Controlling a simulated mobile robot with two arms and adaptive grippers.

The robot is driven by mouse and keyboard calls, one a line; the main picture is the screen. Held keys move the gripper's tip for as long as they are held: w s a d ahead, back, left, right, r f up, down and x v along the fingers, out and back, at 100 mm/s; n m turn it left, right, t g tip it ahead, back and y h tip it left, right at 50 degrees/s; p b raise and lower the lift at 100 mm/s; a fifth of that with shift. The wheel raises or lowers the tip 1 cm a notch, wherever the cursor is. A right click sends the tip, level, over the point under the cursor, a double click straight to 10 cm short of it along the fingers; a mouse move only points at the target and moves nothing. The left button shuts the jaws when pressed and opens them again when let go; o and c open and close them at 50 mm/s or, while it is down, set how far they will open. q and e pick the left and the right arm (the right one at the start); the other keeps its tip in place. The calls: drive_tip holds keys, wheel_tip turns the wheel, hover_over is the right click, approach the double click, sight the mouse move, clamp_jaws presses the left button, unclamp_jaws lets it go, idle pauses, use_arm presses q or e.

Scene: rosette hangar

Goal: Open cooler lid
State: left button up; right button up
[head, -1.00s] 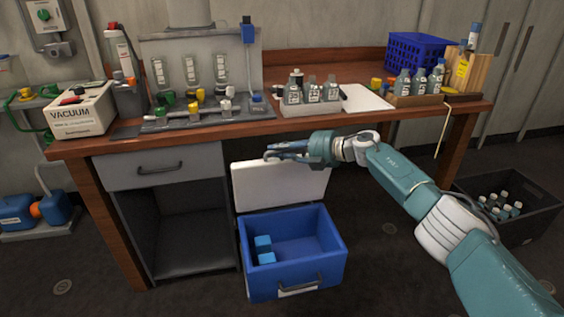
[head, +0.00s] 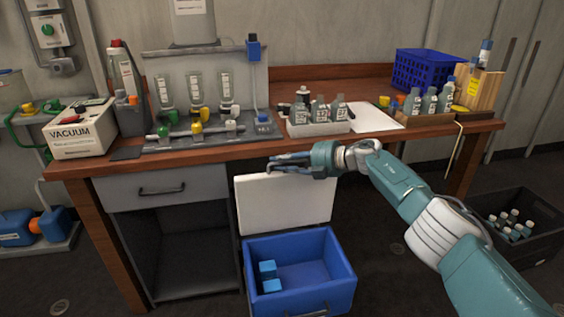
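The blue cooler (head: 322,291) stands on the floor in front of the workbench, right of the drawer cabinet. Its white lid (head: 285,207) stands raised, about upright, at the cooler's back edge. Two light blue blocks lie inside the cooler at the left. My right gripper (head: 277,164) is at the lid's top edge, pointing left, just below the bench edge. I cannot tell whether it touches the lid. Its fingers are seen side-on, so their opening is unclear. My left gripper is not in view.
The wooden workbench (head: 222,150) overhangs close above the lid and gripper. It carries a white bottle tray (head: 320,127), a vacuum box (head: 78,130) and a blue basket (head: 424,67). A dark crate of bottles (head: 525,246) sits on the floor at the right.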

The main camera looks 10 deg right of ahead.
drive_tip(key=shift+o, duration=0.9)
drive_tip(key=shift+f, duration=0.1)
drive_tip(key=v, duration=1.2)
drive_tip(key=shift+w, duration=0.1)
